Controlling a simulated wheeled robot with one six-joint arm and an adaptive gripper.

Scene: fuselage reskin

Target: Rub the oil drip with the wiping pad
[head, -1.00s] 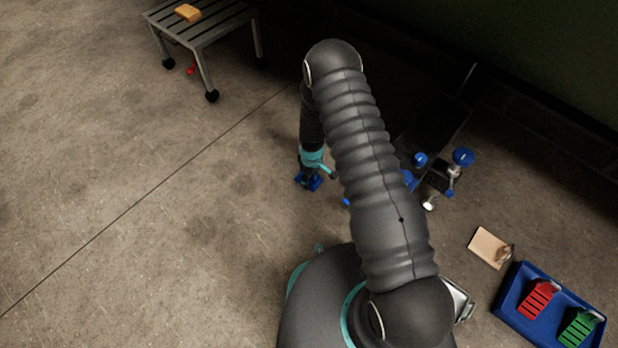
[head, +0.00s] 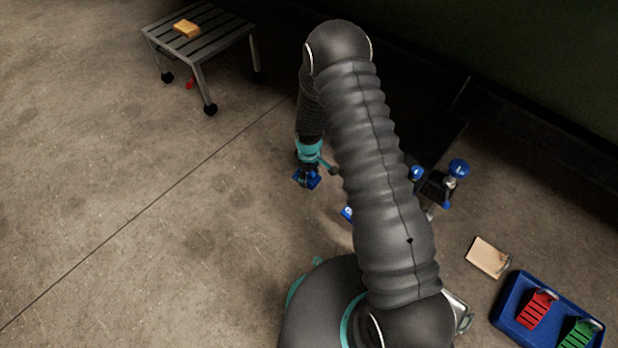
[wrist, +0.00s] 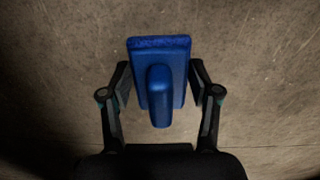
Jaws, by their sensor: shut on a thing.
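My gripper (wrist: 160,92) is shut on the blue wiping pad (wrist: 160,60), with one finger on each side of its raised handle block. In the head view my gripper (head: 306,172) hangs low over the floor, left of my arm, and the pad (head: 308,181) shows as a small blue shape under it. I cannot tell whether the pad touches the floor. No oil drip can be clearly made out; the floor shows only faint darker stains, and my arm hides part of the scene.
A slatted metal stool on wheels (head: 222,42) with a yellow block (head: 187,28) stands at upper left. A blue tray (head: 508,312) with a red item (head: 537,309) and a green item (head: 580,335) lies at lower right beside a tan board (head: 488,257). The left floor is clear.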

